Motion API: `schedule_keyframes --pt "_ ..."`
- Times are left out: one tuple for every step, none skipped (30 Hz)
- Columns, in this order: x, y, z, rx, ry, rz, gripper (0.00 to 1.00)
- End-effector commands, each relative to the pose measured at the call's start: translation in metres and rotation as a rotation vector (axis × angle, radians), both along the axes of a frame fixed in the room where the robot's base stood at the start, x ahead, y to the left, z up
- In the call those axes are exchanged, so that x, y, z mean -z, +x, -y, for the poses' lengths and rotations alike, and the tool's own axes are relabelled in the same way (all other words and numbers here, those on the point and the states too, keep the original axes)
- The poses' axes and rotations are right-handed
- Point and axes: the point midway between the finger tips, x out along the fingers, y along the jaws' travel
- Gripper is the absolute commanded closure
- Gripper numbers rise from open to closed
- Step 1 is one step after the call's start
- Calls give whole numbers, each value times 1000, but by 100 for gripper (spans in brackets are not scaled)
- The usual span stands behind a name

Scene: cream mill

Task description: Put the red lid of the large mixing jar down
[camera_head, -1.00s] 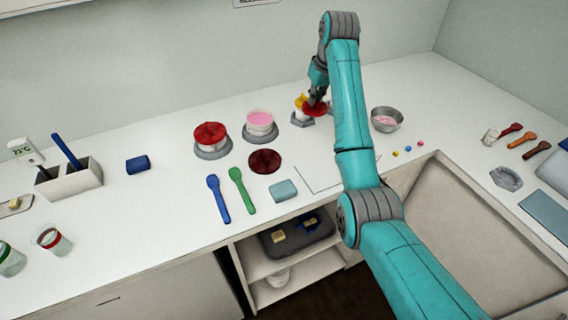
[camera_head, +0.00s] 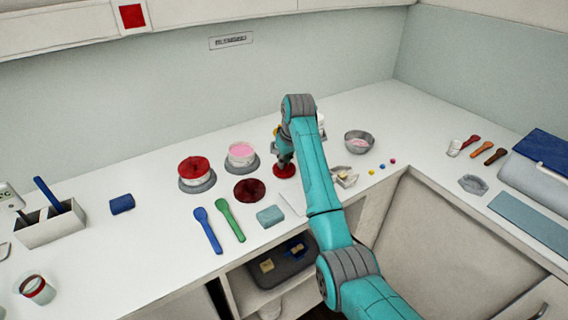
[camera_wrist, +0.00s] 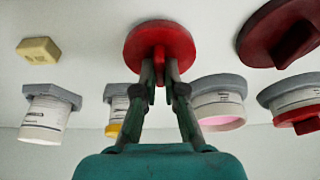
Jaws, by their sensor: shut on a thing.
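My gripper (camera_wrist: 162,75) is shut on a red round lid (camera_wrist: 150,40) by its small knob. In the head view the lid (camera_head: 284,171) is low over the white counter, right of the open jar. I cannot tell whether it touches the counter. An open jar with pink contents (camera_head: 241,151) stands on a grey base; it also shows in the wrist view (camera_wrist: 222,108). Another jar with a red lid (camera_head: 194,165) stands left of it. A dark red disc (camera_head: 250,190) lies on the counter, left of the held lid.
A blue spoon (camera_head: 208,230), a green spoon (camera_head: 230,219) and a pale blue block (camera_head: 270,216) lie toward the front edge. A metal bowl (camera_head: 359,142) stands to the right. A yellow block (camera_wrist: 38,49) and a yellow-topped jar (camera_wrist: 117,108) show in the wrist view.

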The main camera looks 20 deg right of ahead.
Motion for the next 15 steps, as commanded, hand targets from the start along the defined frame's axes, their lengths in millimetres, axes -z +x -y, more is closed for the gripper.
schedule_keyframes --pt "6 -1 0 0 0 -2 100" --pt "8 0 0 0 0 -1 100" --pt "9 0 0 0 0 0 100" --pt "9 0 0 0 0 0 100" --pt "8 0 0 0 0 0 100" --pt "8 0 0 0 0 0 100" --pt "8 0 0 0 0 0 100" --pt "8 0 0 0 0 0 100" --pt "8 0 0 0 0 0 100" --pt "9 0 0 0 0 0 100" --pt "10 0 0 0 0 0 100" --pt "11 0 0 0 0 0 100" --pt "11 0 0 0 0 0 100" --pt "11 0 0 0 0 0 84" --pt "11 0 0 0 0 0 74"
